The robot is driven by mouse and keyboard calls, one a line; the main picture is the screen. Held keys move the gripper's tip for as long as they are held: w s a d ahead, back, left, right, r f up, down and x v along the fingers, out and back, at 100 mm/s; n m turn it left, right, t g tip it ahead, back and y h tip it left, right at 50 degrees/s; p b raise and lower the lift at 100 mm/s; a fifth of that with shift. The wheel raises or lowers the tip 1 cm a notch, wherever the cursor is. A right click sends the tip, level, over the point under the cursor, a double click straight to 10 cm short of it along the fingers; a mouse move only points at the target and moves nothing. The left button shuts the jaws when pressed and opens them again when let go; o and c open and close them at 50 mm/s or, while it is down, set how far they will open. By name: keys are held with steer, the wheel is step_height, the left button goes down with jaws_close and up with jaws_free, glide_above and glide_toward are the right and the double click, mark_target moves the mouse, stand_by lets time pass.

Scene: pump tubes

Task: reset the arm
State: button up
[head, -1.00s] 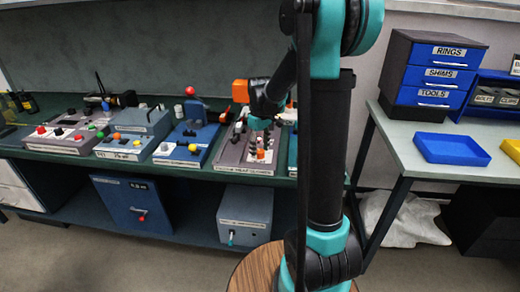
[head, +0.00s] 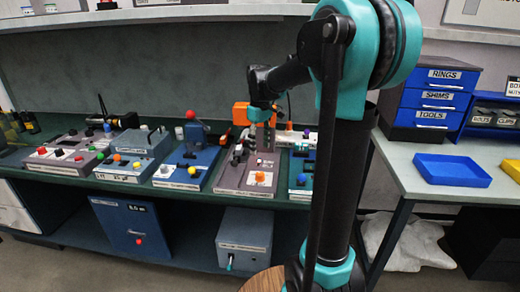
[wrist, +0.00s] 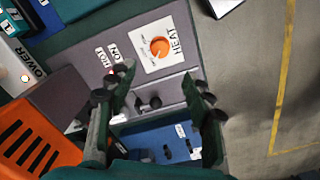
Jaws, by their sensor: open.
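My gripper (wrist: 163,82) is open and empty, its two dark fingers spread apart in the wrist view. In the head view my gripper (head: 264,136) points down above the back of the grey-purple panel (head: 229,182) and looks clear of it. An orange HEAT knob (wrist: 160,47) on a white label lies beyond the fingertips in the wrist view. It also shows at the panel's front in the head view (head: 260,177). A small dark switch (wrist: 150,103) is seen between the fingers. My upper arm hides part of the bench to the right.
An orange vented box (wrist: 35,143) is close to the left finger in the wrist view. Several control panels with colored knobs line the bench. A blue drawer unit (head: 434,95) and blue tray (head: 452,170) stand on the right table.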

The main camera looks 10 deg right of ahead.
steer(key=s+d+f+m+t, duration=0.2)
steer(key=s+f+m, duration=0.2)
steer(key=s+f, duration=0.4)
steer(key=s+d+f+m+t, duration=0.2)
steer(key=s+f, duration=0.6)
steer(key=s, duration=0.6)
steer(key=shift+m, duration=0.9)
